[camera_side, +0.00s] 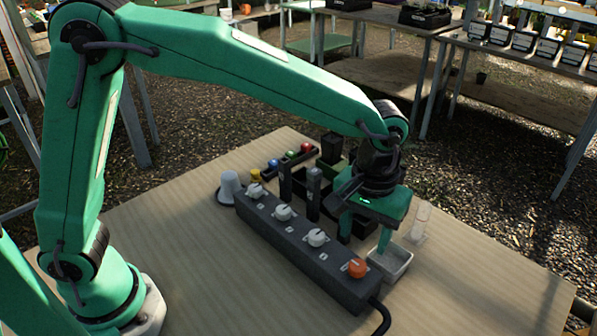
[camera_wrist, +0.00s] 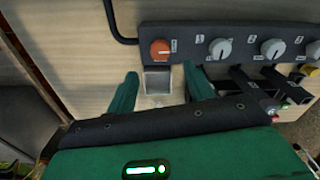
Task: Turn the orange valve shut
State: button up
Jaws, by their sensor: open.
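The orange valve (camera_side: 357,268) is a round knob at the near right end of a dark manifold block (camera_side: 300,247). In the wrist view the orange valve (camera_wrist: 160,48) sits at the left end of the block (camera_wrist: 190,32), beyond my fingertips. My gripper (camera_side: 365,240) is above the table behind the block, fingers pointing down. In the wrist view my gripper (camera_wrist: 160,82) has its two green fingers spread apart with nothing held between them. A small square metal tray (camera_wrist: 157,80) shows between the fingers, below the valve.
Several white knobs (camera_side: 316,237) line the same block. A grey tray (camera_side: 390,262) stands beside the block. Dark upright posts (camera_side: 314,190) and a rack of coloured caps (camera_side: 290,155) stand behind. A white cup (camera_side: 230,186) is at the far end. The table's front right is clear.

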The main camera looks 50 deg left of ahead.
aim_at(358, 264)
jog(key=shift+f, duration=3.75)
jog(key=shift+c, duration=0.2)
jog(key=c, duration=0.9)
